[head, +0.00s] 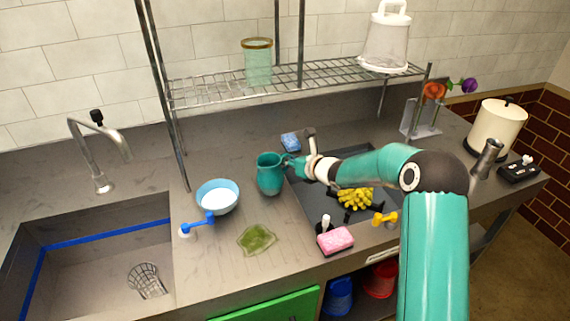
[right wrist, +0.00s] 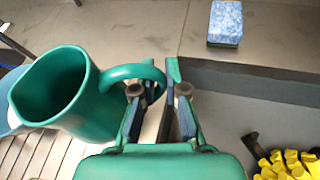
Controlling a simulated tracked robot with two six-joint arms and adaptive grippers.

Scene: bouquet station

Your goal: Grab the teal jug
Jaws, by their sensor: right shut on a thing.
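The teal jug (head: 270,176) stands upright, or nearly so, at the left edge of the dark recessed basin, beside the blue bowl. I cannot tell whether its base touches the counter. In the right wrist view the jug (right wrist: 85,100) is on the left, its open mouth facing up and its handle reaching right between my fingers. My right gripper (head: 293,163) is shut on the handle; its fingers also show in the right wrist view (right wrist: 160,95). My left gripper is not in view.
A blue bowl (head: 217,197) with white contents is left of the jug. A green cloth (head: 257,240) lies in front. A wire shelf (head: 215,92) stands behind.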

